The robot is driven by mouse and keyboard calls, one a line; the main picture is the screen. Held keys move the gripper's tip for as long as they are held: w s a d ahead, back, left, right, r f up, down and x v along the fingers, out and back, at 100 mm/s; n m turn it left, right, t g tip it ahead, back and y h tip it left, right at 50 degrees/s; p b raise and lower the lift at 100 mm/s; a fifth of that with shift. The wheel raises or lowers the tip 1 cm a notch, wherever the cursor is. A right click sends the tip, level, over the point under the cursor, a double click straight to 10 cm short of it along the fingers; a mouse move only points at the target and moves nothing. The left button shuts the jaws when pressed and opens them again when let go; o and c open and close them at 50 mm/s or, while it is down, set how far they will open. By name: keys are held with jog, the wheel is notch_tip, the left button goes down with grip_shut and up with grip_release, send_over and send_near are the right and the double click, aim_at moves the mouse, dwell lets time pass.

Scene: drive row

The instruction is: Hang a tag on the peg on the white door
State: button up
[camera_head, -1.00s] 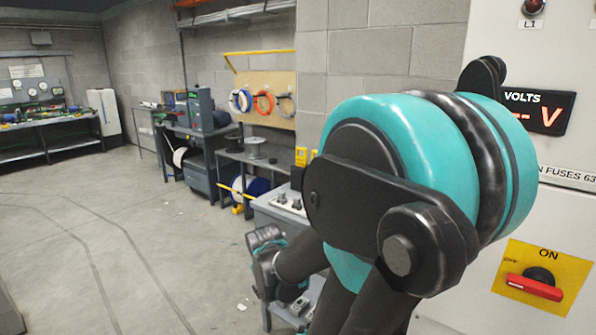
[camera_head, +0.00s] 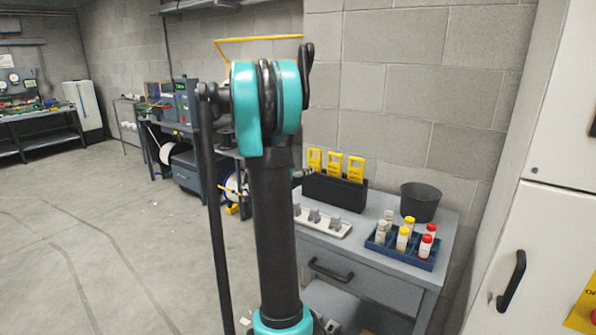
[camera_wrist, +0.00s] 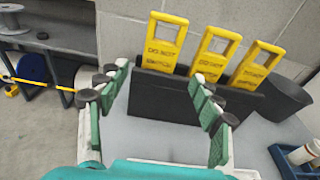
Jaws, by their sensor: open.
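Three yellow tags stand in a dark holder (camera_head: 335,191) on the grey cabinet: the left tag (camera_head: 314,159), the middle tag (camera_head: 335,163) and the right tag (camera_head: 356,169). They also show in the wrist view, each with a slot at its top: left (camera_wrist: 152,52), middle (camera_wrist: 205,64), right (camera_wrist: 246,73). My gripper (camera_wrist: 163,76) is open and empty. The left tag appears between its fingers, beyond the tips; the middle tag is near the right finger. The white door (camera_head: 545,235) is at the right, with a black handle (camera_head: 512,282). I cannot make out a peg.
A blue tray (camera_head: 400,250) of capped bottles and a dark bin (camera_head: 421,203) stand on the cabinet top (camera_head: 375,215), right of the holder. A white strip with knobs (camera_head: 322,222) lies at its left. The floor to the left is clear.

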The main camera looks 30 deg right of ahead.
aim_at(314, 164)
jog(key=shift+x, duration=5)
jog(key=shift+f, duration=0.1)
jog(key=shift+c, duration=0.4)
jog(key=c, duration=0.9)
jog(key=shift+r, duration=2.3)
jog(key=shift+a, duration=0.1)
